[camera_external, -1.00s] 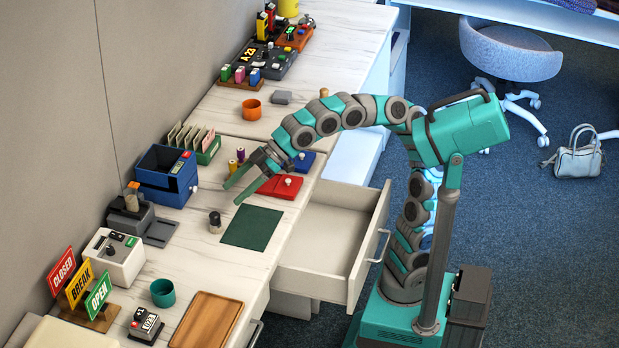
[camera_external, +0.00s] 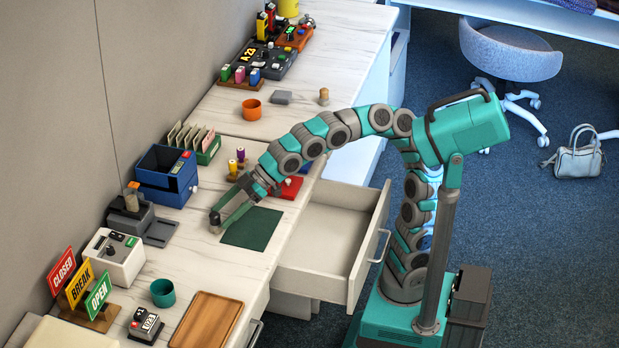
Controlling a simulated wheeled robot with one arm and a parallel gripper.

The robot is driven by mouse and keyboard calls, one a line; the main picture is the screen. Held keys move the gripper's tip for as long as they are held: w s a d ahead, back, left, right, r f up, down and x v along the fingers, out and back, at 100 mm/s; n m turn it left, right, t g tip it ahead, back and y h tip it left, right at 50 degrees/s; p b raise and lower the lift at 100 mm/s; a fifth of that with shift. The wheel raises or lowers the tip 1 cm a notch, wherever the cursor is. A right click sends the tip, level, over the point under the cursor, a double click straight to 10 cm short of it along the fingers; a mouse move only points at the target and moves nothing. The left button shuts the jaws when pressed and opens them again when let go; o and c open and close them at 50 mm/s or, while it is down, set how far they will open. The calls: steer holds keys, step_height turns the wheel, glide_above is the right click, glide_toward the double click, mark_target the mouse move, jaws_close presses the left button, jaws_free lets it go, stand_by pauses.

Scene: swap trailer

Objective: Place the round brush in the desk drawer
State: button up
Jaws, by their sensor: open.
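The desk drawer (camera_external: 333,284) is pulled out at the desk's front, right of the mat. Its visible inside is empty.
A blue box (camera_external: 166,177) and a grey device (camera_external: 141,218) stand behind my gripper. A red pad (camera_external: 290,187) lies under my arm. A teal cup (camera_external: 162,292) and wooden tray (camera_external: 206,322) are nearer. The mat is bare.

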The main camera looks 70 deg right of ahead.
mark_target(215, 220)
steer(key=x, duration=0.3)
steer(key=shift+w+a, duration=0.2)
steer(key=shift+w, duration=0.05)
jaws_close()
stand_by(0.4)
